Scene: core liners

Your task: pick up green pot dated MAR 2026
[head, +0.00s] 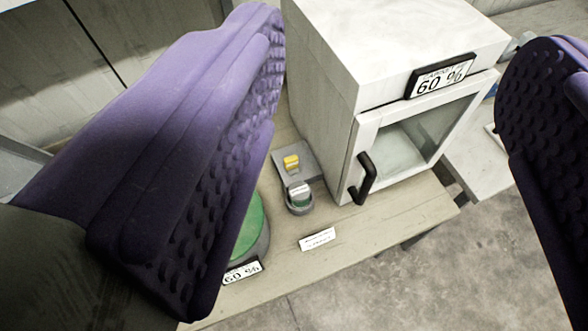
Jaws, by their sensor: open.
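A small pot (300,198) with a green band and a white label stands in a grey round holder on the table, left of the white cabinet's door. The label's writing is too small to read, so I cannot tell its date. My gripper (392,150) is open, with one purple studded finger at the left and the other at the right edge. The pot shows between the fingers, well beyond them and nearer the left one. Nothing is between the pads.
A white cabinet (395,50) with a 60 % sign (440,77) and black door handle (363,180) stands beside the pot. A yellow item (291,162) sits behind it. The left finger partly hides a round green-topped thing (249,232). A white card (317,239) lies in front.

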